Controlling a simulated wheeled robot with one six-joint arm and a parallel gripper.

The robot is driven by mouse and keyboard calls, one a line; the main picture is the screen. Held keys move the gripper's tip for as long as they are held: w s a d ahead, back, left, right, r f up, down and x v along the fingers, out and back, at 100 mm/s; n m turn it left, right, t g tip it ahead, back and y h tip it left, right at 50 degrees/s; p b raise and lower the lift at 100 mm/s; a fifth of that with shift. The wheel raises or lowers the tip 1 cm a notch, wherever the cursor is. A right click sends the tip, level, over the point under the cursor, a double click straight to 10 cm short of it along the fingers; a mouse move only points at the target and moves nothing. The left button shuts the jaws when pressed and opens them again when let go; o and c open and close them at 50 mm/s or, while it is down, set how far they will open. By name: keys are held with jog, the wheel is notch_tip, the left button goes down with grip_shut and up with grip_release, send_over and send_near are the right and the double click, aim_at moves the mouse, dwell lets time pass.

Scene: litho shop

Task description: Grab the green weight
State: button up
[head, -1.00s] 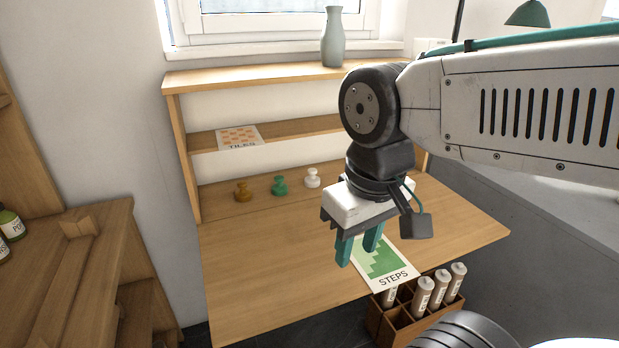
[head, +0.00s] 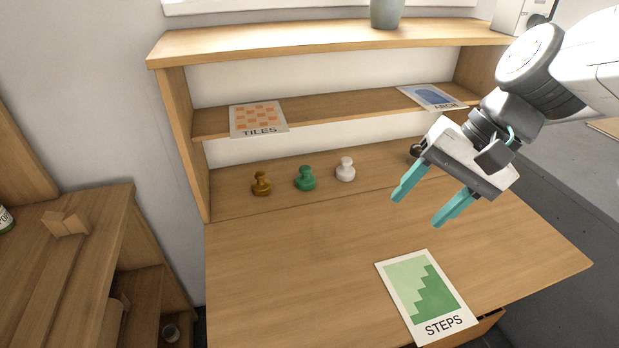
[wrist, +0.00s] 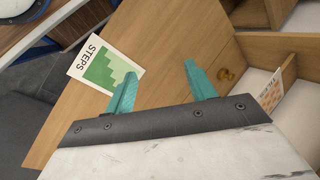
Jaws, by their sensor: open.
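The green weight (head: 305,178) stands upright at the back of the wooden desk, under the shelf in the head view. A brown weight (head: 261,183) stands to its left and a white weight (head: 346,169) to its right. My gripper (head: 422,208) is open and empty, above the desk to the right of the weights, with its teal fingers apart. In the wrist view my gripper (wrist: 160,88) shows open fingers over the desk. The brown weight also shows there (wrist: 226,74). I cannot make out the green weight in the wrist view.
A STEPS card (head: 424,294) lies at the desk's front. TILES (head: 258,118) and ARCH (head: 432,97) cards lie on the shelf (head: 340,110) above the weights. A dark object (head: 417,151) is partly hidden behind my gripper. The desk's middle (head: 310,250) is clear.

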jog(key=w+a+f+m+y, duration=0.2)
jog(key=w+a+m+y, duration=0.25)
jog(key=w+a, duration=0.4)
jog(key=m+t+y, duration=0.2)
jog(key=m+t, duration=0.2)
jog(key=m, duration=0.6)
send_near(309, 169)
jog(key=s+a+r, duration=0.4)
jog(key=s+r, duration=0.3)
jog(key=w+f+m+t, duration=0.1)
jog(key=w+f+m, duration=0.1)
jog(key=f, duration=0.1)
jog(key=w+f+m+t, duration=0.1)
jog(key=w+f+m, duration=0.1)
jog(key=f, duration=0.1)
jog(key=w+f+m+t, duration=0.1)
jog(key=w+f+m, duration=0.1)
jog(key=f, duration=0.1)
jog(key=shift+w+d+h, duration=0.1)
jog(key=shift+w+h, duration=0.15)
jog(key=shift+w, duration=0.05)
jog(key=x, duration=0.7)
jog(key=shift+w+f, duration=0.15)
jog(key=shift+w, duration=0.05)
grip_shut()
